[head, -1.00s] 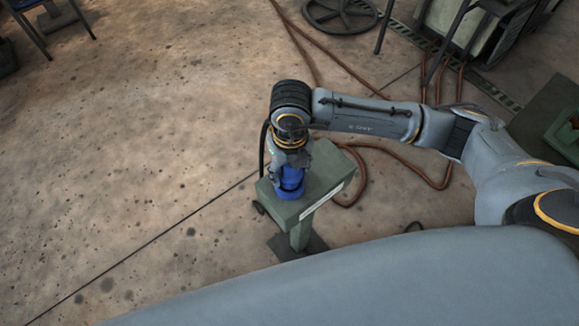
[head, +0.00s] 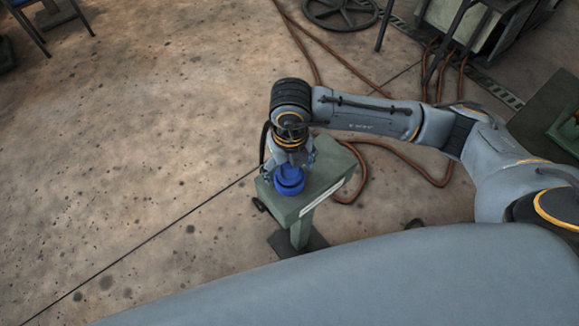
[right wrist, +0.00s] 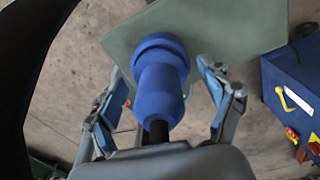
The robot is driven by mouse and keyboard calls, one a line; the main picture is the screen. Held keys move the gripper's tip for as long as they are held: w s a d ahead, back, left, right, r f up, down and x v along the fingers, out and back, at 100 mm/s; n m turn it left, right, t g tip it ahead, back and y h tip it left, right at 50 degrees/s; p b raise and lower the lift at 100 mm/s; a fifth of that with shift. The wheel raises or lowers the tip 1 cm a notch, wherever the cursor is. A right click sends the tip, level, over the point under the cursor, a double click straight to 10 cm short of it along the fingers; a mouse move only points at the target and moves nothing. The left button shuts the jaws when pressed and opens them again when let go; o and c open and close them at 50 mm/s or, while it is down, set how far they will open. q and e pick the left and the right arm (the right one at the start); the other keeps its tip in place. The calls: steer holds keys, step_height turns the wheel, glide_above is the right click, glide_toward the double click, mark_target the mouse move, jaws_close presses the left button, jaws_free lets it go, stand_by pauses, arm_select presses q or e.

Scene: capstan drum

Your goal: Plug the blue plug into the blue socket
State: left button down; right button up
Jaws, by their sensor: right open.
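The blue plug (right wrist: 160,95) is upright on the green pedestal, its black cable end (right wrist: 157,132) toward my right wrist. Its wide end meets a broader blue collar, apparently the blue socket (right wrist: 158,45), on the pedestal top. No gap shows between them, but the joint's depth cannot be told. In the head view the blue plug (head: 289,173) and blue socket (head: 290,189) appear as one blue stack below my right gripper (head: 289,171). My right gripper (right wrist: 166,80) is open, with one finger on each side of the plug and space beside it. My left gripper is not in view.
The green pedestal (head: 322,186) has free top area to the right. Brown hoses (head: 415,171) lie on the floor behind it. The floor at left is clear.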

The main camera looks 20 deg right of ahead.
step_height(320, 180, up, 12)
stand_by(0.6)
